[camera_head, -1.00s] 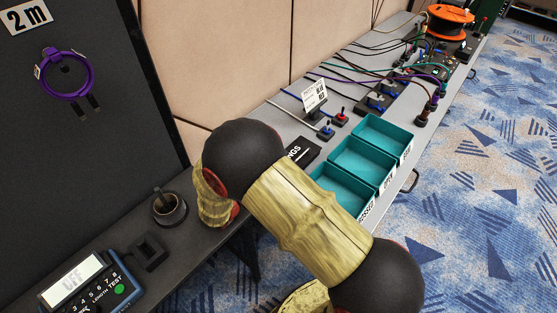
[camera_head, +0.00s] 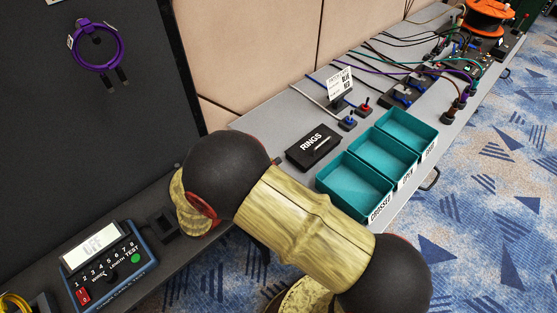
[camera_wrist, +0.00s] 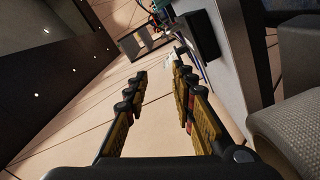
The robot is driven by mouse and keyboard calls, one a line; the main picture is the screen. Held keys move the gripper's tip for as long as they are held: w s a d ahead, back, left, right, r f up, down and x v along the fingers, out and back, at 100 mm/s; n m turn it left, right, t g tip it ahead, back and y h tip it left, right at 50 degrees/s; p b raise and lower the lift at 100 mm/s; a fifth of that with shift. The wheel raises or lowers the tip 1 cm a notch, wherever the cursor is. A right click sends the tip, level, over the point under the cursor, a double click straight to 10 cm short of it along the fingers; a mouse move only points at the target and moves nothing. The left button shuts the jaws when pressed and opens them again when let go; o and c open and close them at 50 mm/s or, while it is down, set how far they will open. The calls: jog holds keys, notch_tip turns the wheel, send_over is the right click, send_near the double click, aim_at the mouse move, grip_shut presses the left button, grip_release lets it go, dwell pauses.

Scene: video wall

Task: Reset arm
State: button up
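My gripper (camera_wrist: 158,85) shows in the wrist view with its two yellow-and-black fingers apart and nothing between them. Beyond the fingers are the beige wall panels and part of the grey bench. In the head view my arm's wood-patterned link and dark joints cross the lower middle. The gripper itself is hidden there.
A cable tester (camera_head: 107,268) reading OFF stands at lower left. A purple cable coil (camera_head: 97,47) hangs on the dark panel. Teal bins (camera_head: 353,187), a black RINGS box (camera_head: 313,149), switches, cables and an orange spool (camera_head: 487,18) line the grey bench. Blue patterned carpet lies right.

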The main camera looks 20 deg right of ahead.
jog(key=shift+r, duration=0.1)
dwell(0.5)
jog(key=s+d+r+m+g+y+p, duration=0.1)
jog(key=s+d+r+g+y+p, duration=0.1)
jog(key=s+d+r+g+y, duration=0.3)
jog(key=s+d+r+m+g+y+p, duration=0.1)
jog(key=s+d+r+g+y+p, duration=0.15)
jog(key=s+r, duration=0.45)
jog(key=s+a+r+n+t+y+p, duration=0.1)
jog(key=s+a+r+t+y, duration=0.2)
jog(key=r, duration=0.3)
jog(key=s+a+r+n+t+y+p, duration=0.1)
jog(key=s+a+r+t+y, duration=0.2)
jog(key=r+y, duration=0.3)
jog(key=shift+r+n+p, duration=0.2)
jog(key=shift+n+p, duration=0.15)
jog(key=shift+n, duration=0.05)
jog(key=shift+s, duration=0.1)
